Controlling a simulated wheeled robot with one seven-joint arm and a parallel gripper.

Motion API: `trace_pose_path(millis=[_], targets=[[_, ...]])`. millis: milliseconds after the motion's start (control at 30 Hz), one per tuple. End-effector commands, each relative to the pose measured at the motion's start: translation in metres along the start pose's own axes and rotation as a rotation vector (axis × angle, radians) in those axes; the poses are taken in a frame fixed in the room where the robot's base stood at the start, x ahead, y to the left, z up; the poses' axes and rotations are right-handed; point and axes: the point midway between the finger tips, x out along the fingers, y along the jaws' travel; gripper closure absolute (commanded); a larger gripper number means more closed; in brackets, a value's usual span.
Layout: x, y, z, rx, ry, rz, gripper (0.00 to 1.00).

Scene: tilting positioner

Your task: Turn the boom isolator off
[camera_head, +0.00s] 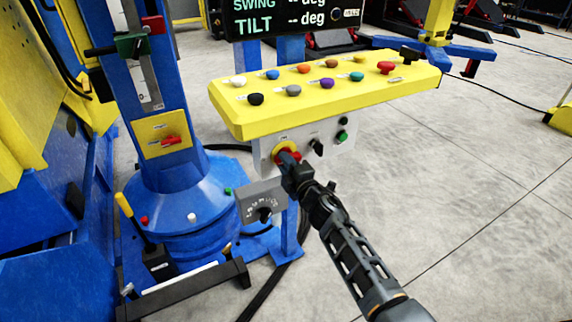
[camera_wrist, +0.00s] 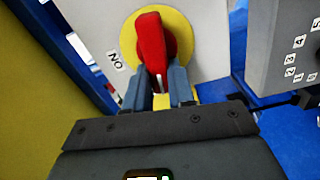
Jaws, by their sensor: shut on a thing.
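A red rotary handle on a round yellow plate, which I take to be the boom isolator (camera_head: 284,142), sits on the grey front panel under the yellow console. The wrist view shows the red handle (camera_wrist: 151,38) close up, with a white mark at its near end. An ON label (camera_wrist: 116,61), upside down there, lies to its left. My gripper (camera_head: 286,158) reaches the handle from the front. In the wrist view its fingers (camera_wrist: 159,85) are on either side of the handle's near end, shut on it. The fingers partly hide the handle's near end.
The yellow console (camera_head: 330,85) with several coloured buttons overhangs the panel. A black switch (camera_head: 317,147) and a green button (camera_head: 342,136) are to the right. A grey selector box (camera_head: 262,203) hangs below left. Another red handle (camera_head: 172,140) is on the blue post.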

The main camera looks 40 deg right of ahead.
Motion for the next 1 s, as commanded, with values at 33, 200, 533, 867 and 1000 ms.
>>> trace_pose_path(millis=[33,200,533,867,1000], targets=[[0.0025,0.0015,-0.0025,-0.028,0.005,0.006,1.00],[0.0026,0.0006,-0.0028,-0.108,0.006,0.006,1.00],[0.0027,0.0002,-0.0031,-0.169,0.006,0.007,1.00],[0.0028,0.0003,-0.0033,-0.174,0.007,0.007,1.00],[0.0028,0.0003,-0.0033,-0.173,0.007,0.007,0.66]])
